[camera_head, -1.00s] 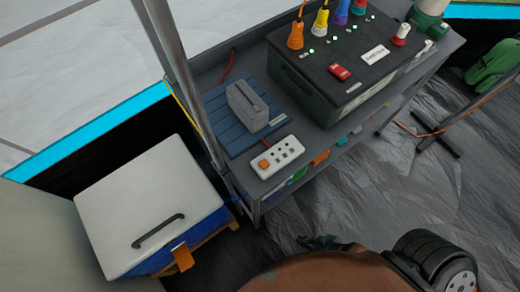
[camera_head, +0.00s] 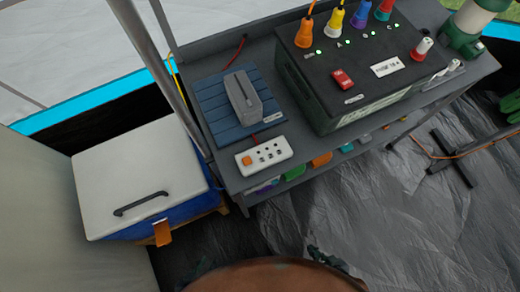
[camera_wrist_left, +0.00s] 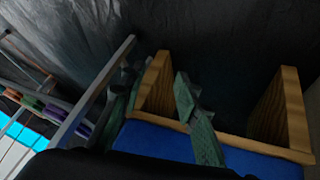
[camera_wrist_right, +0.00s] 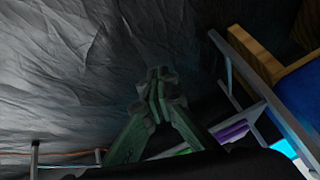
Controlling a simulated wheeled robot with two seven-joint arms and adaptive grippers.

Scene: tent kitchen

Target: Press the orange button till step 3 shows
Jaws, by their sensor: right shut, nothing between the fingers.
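The orange button (camera_head: 248,160) is a small square at the left end of a white block (camera_head: 275,153) with several dark sockets. The block lies at the front edge of the grey bench top, and the button looks uncovered. My left gripper (camera_head: 197,270) shows only partly at the bottom edge of the head view. In the left wrist view its green fingers (camera_wrist_left: 155,80) are spread and empty, above the blue cooler and its wooden frame. My right gripper (camera_head: 327,260) is low in front of the bench; in the right wrist view its fingertips (camera_wrist_right: 157,85) meet. No readable step number shows.
A grey device (camera_head: 243,97) stands on a blue slatted mat (camera_head: 213,112) behind the block. A black box (camera_head: 330,90) with coloured plugs and a red switch stands right of it. A white-lidded cooler (camera_head: 135,165) is at left. Tent poles rise between cooler and bench.

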